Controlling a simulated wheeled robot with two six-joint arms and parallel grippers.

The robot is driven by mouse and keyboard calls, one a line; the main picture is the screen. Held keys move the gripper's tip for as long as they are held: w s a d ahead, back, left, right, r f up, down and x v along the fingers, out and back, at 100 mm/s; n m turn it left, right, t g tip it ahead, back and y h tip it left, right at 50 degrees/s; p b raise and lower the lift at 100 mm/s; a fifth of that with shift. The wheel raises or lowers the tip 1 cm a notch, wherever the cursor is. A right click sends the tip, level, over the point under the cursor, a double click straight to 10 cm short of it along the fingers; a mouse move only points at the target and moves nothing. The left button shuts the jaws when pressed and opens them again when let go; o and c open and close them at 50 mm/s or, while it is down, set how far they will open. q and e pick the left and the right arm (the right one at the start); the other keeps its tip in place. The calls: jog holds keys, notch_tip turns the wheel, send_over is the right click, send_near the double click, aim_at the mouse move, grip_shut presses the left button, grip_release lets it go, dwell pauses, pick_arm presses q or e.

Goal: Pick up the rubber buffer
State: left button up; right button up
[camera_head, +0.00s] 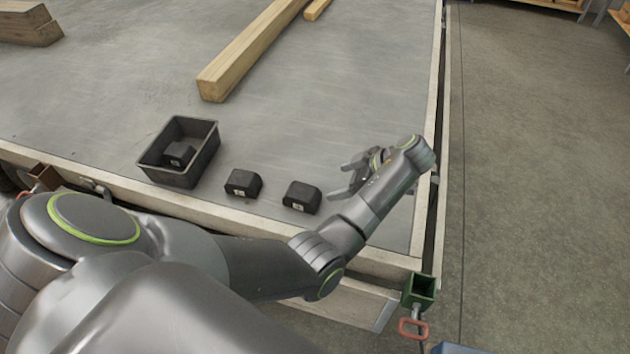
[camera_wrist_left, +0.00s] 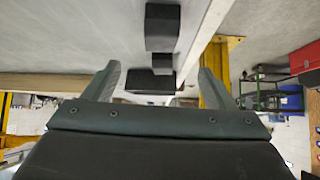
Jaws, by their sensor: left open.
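Two black rubber buffers stand on the grey trailer deck in the head view: one nearer my gripper (camera_head: 301,197) and one to its left (camera_head: 243,183). A third black buffer (camera_head: 178,155) sits inside the dark bin (camera_head: 207,152). My left gripper (camera_head: 339,179) is open and empty, low over the deck just right of the nearest buffer, jaws facing it. In the left wrist view, a black buffer (camera_wrist_left: 150,83) appears between the open fingers, apart from them, with more dark shapes beyond. My right gripper is not shown.
A long wooden beam (camera_head: 250,52) lies on the deck behind the buffers. More timber (camera_head: 28,25) lies at the far left. The deck's raised light edge (camera_head: 392,265) runs along the front and right. A green bracket (camera_head: 419,287) is at the corner.

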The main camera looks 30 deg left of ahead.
aim_at(304, 192)
pick_arm(q)
jog(key=b+x, duration=0.4)
jog(key=x, duration=0.1)
jog(key=b+x, duration=0.4)
jog(key=x, duration=0.1)
jog(key=shift+s+a+f, duration=0.1)
jog(key=shift+s+a, duration=0.15)
jog(key=shift+a, duration=0.05)
jog(key=shift+a+f+b, duration=0.2)
jog(key=shift+a+b, duration=0.05)
jog(key=shift+b, duration=0.15)
jog(key=shift+a+f, duration=0.1)
jog(key=shift+a, duration=0.1)
jog(key=shift+s+a+f, duration=0.1)
jog(key=shift+a, duration=0.1)
jog(key=x, duration=0.4)
jog(key=shift+a+f, duration=0.25)
jog(key=shift+a, duration=0.1)
jog(key=shift+d, duration=0.1)
jog(key=shift+c, duration=1.4)
jog(key=c, duration=1)
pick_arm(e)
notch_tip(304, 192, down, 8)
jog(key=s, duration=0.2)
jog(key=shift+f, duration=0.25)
